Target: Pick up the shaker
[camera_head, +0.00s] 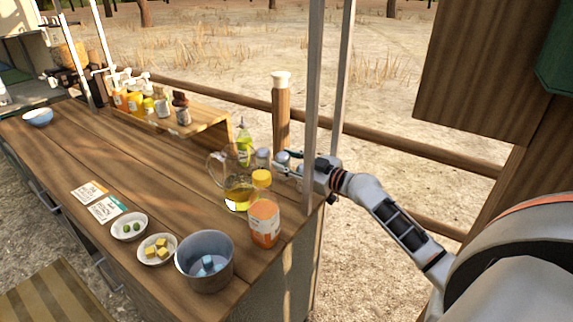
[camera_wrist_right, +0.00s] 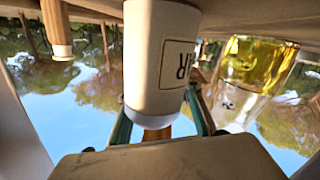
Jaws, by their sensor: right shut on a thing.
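My right gripper (camera_head: 287,168) comes in from the right at the far right corner of the wooden counter. It is shut on a pale shaker (camera_head: 282,158). In the right wrist view, the shaker is a white cylinder (camera_wrist_right: 160,60) with a dark-framed label, with teal-edged fingers (camera_wrist_right: 160,122) on either side of it. A second small grey-topped container (camera_head: 263,158) stands just left of the gripper. I cannot tell whether the held shaker touches the counter. My left gripper is not in view.
A glass jug of yellow liquid (camera_head: 238,196) and yellow-capped and orange-labelled containers (camera_head: 264,222) crowd the gripper's left. A metal pot (camera_head: 204,272) is in front.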

